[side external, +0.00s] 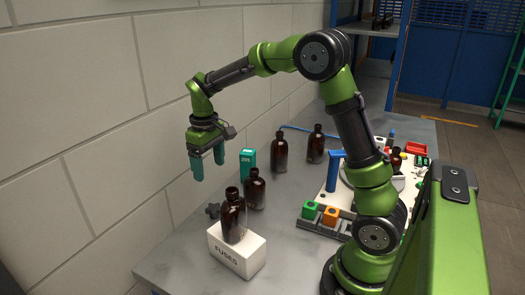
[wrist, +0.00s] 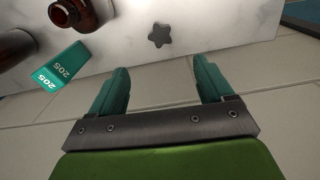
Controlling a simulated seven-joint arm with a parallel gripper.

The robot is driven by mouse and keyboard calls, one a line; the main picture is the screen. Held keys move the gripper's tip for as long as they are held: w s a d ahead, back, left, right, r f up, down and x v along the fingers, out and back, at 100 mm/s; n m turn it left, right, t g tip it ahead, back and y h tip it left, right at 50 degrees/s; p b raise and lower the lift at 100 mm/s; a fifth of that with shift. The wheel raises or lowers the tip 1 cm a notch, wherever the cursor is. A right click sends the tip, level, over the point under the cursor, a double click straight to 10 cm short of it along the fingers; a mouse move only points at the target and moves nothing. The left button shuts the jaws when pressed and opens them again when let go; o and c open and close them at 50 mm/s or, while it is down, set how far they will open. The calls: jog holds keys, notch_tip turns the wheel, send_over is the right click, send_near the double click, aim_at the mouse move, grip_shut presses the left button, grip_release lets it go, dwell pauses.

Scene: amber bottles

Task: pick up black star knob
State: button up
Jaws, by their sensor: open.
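The black star knob (wrist: 159,36) lies flat on the grey table in the wrist view, near the table edge and ahead of my gripper. In the side view a small dark knob (side external: 213,210) shows on the table, beside the white FUSES box and partly hidden by a bottle. My gripper (side external: 207,172) is open and empty, high above the table's wall-side edge.
An amber bottle (side external: 233,218) stands on the white FUSES box (side external: 237,254). Another bottle (side external: 255,188) stands behind it, and a teal 205 box (side external: 247,164) is near the wall side. More bottles stand farther back. The table around the knob is clear in the wrist view.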

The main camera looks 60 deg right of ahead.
send_over(213, 207)
jog(key=f, duration=0.9)
jog(key=shift+s+f, duration=0.15)
jog(key=shift+s, duration=0.1)
jog(key=shift+w+f, duration=0.15)
jog(key=shift+f, duration=1.25)
jog(key=shift+w+f, duration=0.1)
jog(key=shift+f, duration=1.25)
jog(key=c, duration=1.1)
